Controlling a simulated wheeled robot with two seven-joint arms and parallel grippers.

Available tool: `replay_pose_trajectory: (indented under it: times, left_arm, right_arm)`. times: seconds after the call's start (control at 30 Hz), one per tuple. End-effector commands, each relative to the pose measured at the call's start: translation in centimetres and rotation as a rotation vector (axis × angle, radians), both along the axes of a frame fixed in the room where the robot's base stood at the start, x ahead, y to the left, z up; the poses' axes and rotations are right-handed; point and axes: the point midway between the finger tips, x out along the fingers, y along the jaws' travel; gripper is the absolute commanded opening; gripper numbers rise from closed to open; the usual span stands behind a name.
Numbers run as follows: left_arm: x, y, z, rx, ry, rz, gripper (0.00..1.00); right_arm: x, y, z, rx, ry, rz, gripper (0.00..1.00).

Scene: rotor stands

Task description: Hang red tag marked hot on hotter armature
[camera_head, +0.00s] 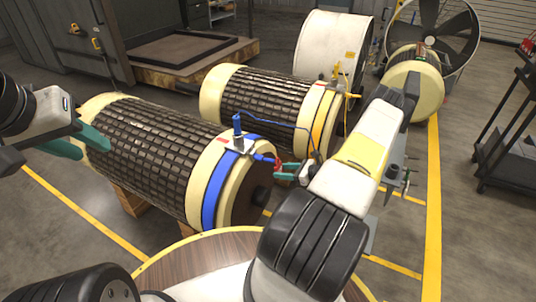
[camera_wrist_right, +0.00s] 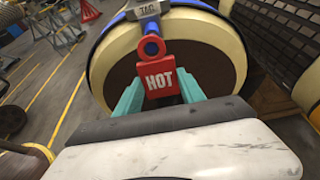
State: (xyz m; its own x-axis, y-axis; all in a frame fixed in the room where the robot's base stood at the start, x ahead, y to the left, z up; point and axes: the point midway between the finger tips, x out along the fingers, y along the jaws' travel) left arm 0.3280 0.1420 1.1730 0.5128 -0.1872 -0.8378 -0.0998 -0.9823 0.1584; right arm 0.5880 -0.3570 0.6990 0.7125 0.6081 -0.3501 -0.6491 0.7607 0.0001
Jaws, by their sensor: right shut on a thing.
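The front armature (camera_head: 150,150) lies on its side with a blue band and cream end ring. A bracket on its rim carries a blue peg (camera_head: 262,157), seen end-on in the right wrist view (camera_wrist_right: 152,47) below a "TAG" plate (camera_wrist_right: 150,9). My right gripper (camera_head: 288,172) is shut on the red tag (camera_wrist_right: 159,80), marked "HOT", which sits upright just below the peg's end. The rear armature (camera_head: 262,100) has a yellow-orange band and yellow fittings. My left gripper (camera_head: 80,142) is open and empty by the front armature's far-left end.
A round wooden table (camera_head: 200,256) stands in front. A white drum (camera_head: 330,48), a large fan (camera_head: 432,35) and a cream-ended cylinder (camera_head: 415,88) stand behind. A dark cart (camera_head: 510,130) is at right. Blue wire runs between the armatures. Floor is open at right.

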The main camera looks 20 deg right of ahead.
Motion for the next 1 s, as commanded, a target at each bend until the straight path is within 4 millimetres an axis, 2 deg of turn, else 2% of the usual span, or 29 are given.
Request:
replay_pose_trajectory:
  times: [1.0]
  left_arm:
    - [0.0,0.0,0.0,0.0,0.0,0.0,0.36]
  right_arm:
    - [0.91,0.77,-0.24,0.0,0.0,0.0,0.04]
